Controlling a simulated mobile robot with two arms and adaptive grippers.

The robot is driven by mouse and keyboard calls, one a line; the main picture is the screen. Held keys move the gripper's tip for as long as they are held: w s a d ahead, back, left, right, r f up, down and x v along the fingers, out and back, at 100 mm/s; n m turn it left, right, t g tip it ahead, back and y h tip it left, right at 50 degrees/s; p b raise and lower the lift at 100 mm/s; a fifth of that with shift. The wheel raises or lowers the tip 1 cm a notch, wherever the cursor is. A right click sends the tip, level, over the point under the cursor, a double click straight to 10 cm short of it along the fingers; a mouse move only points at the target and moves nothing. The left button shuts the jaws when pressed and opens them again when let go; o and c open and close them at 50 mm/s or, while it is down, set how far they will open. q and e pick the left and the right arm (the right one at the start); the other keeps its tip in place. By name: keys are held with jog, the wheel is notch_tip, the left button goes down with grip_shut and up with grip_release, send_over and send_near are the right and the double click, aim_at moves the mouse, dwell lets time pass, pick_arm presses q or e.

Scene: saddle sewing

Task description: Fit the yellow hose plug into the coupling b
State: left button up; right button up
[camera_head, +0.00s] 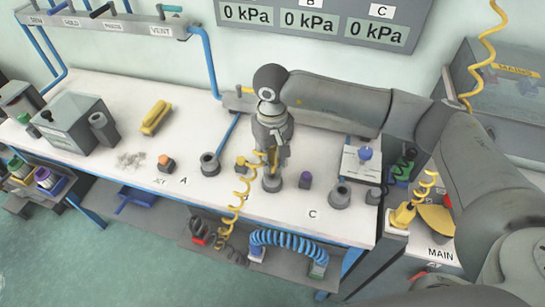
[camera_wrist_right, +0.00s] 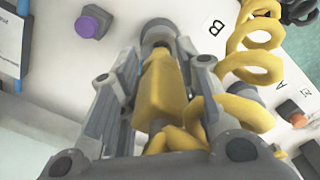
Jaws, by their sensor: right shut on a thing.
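The yellow hose plug (camera_wrist_right: 162,92) is between the fingers of my right gripper (camera_wrist_right: 160,52), which is shut on it. In the head view my right gripper (camera_head: 274,158) points down over coupling b (camera_head: 272,184), a grey round fitting on the bench. In the wrist view coupling b (camera_wrist_right: 157,31) lies straight beyond the plug's front end, in line with it. I cannot tell whether the plug's tip is inside the coupling or just above it. The yellow coiled hose (camera_head: 238,200) hangs from the plug over the bench's front edge. My left gripper is not in view.
Coupling A (camera_head: 209,164) stands to the left and coupling C (camera_head: 340,195) to the right. A purple cap (camera_head: 305,180) stands close to the right of coupling b. An orange cap (camera_head: 166,164) is at the left.

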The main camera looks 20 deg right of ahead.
aim_at(273, 172)
dwell(0.4)
jog(key=shift+b, duration=0.5)
dwell(0.4)
jog(key=shift+b, duration=0.45)
jog(key=shift+f+b, duration=2.25)
jog(key=shift+b, duration=0.2)
jog(key=o, duration=1.2)
